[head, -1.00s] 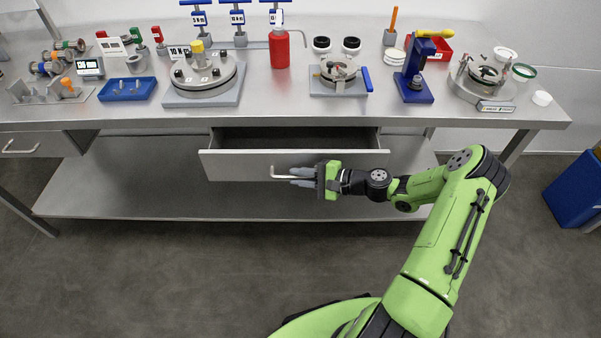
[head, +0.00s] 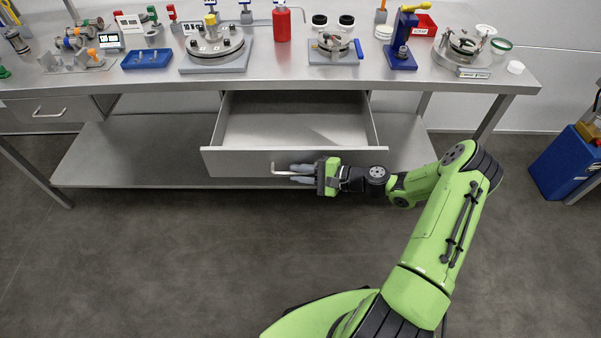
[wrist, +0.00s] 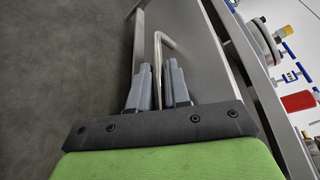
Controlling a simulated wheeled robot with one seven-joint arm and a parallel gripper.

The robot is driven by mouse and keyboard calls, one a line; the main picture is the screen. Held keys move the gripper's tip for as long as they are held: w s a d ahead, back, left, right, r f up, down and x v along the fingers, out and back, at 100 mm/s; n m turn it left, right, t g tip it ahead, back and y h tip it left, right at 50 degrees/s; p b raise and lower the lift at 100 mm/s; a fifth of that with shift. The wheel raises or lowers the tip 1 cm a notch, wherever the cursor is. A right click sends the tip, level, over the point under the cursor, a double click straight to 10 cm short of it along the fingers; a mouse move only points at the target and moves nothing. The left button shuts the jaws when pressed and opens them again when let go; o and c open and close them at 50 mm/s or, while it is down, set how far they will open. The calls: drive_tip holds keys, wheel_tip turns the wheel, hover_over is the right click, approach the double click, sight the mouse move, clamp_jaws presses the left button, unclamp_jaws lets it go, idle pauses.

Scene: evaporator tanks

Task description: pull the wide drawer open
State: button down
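The wide drawer (head: 235,162) under the middle of the steel bench is pulled well out. Its inside shows as an empty grey tray. Its front also shows in the wrist view (wrist: 195,50). A bent metal bar handle (head: 283,174) sticks out from the drawer front. In the wrist view the handle (wrist: 158,65) runs between the two grey fingers of my gripper (wrist: 158,82). In the head view my gripper (head: 302,174) is at the handle, coming from the right. The fingers look closed around the bar, though the exact contact is hard to see.
The bench top (head: 300,82) carries flanged tanks, a red bottle (head: 282,23), a blue tray (head: 147,59) and a blue stand (head: 403,40). A narrower shut drawer (head: 50,109) is at the left. A blue bin (head: 560,162) stands on the floor at right. Floor before the drawer is clear.

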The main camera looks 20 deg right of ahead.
drive_tip(key=c, duration=1.4)
unclamp_jaws()
drive_tip(key=shift+c, duration=0.2)
drive_tip(key=shift+d, duration=0.15)
drive_tip(key=p+v, duration=0.2)
drive_tip(key=v, duration=1.3)
drive_tip(key=shift+s+d, duration=0.25)
drive_tip(key=shift+r, duration=0.1)
drive_tip(key=s+a+r+n+g+h+p, duration=0.4)
drive_tip(key=a+r+n+g+h, duration=0.6)
drive_tip(key=r, duration=0.5)
drive_tip(key=s+a+r+n+t+h+p, duration=0.2)
drive_tip(key=s+r+t, duration=0.4)
drive_tip(key=s+r, duration=0.8)
drive_tip(key=shift+s+a+n+h+p, duration=0.35)
drive_tip(key=shift+s+a+n, duration=0.15)
drive_tip(key=shift+a+n, duration=0.55)
